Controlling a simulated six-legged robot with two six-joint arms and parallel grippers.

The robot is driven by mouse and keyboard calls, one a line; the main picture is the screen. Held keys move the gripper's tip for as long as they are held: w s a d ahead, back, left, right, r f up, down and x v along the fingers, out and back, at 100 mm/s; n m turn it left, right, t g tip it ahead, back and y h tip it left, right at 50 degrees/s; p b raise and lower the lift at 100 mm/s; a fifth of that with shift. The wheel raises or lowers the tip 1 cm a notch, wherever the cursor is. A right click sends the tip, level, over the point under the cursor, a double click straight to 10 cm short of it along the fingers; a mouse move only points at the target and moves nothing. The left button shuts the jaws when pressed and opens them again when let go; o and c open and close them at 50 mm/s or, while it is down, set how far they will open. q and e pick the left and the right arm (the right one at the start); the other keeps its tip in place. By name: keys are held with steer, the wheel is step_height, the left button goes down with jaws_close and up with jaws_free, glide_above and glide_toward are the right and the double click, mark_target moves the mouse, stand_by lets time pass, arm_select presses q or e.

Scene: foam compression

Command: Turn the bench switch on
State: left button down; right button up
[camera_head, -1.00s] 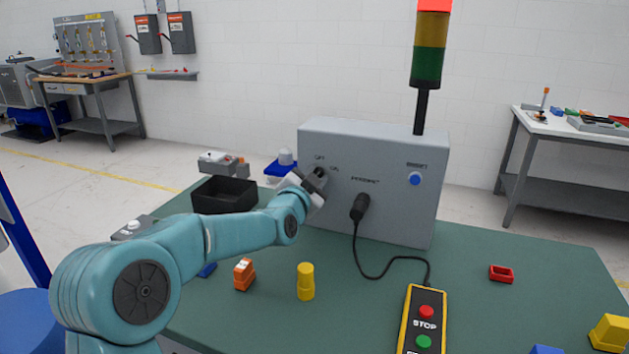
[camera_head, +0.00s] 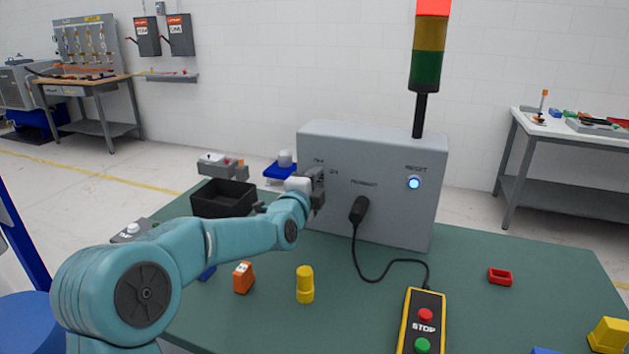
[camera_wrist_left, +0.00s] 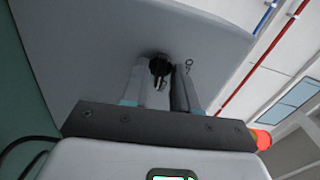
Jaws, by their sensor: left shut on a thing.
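The bench switch is a small black rotary knob (camera_wrist_left: 160,66) on the front of the grey control box (camera_head: 400,219). It sits below small labels at the upper left of that face. My left gripper (camera_head: 318,188) is at the box face and hides the knob in the head view. In the left wrist view my left gripper (camera_wrist_left: 160,90) has its two fingers on either side of the knob, shut on it. A round blue button (camera_head: 414,183) on the same face is lit with a bright centre. My right gripper is not in view.
A stack light (camera_head: 428,50) with a red top rises behind the box. A black plug (camera_head: 358,209) and cable lead to a yellow stop pendant (camera_head: 424,322). A black bin (camera_head: 222,198), orange block (camera_head: 243,278) and yellow cylinder (camera_head: 305,285) stand on the green bench (camera_head: 460,270).

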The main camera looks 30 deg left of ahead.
arm_select(q)
steer(key=shift+r+m, duration=0.1)
steer(key=shift+m, duration=0.4)
steer(key=c, duration=1.2)
jaws_free()
steer(key=b+v, duration=0.2)
steer(key=v, duration=1.4)
steer(key=shift+s, duration=0.25)
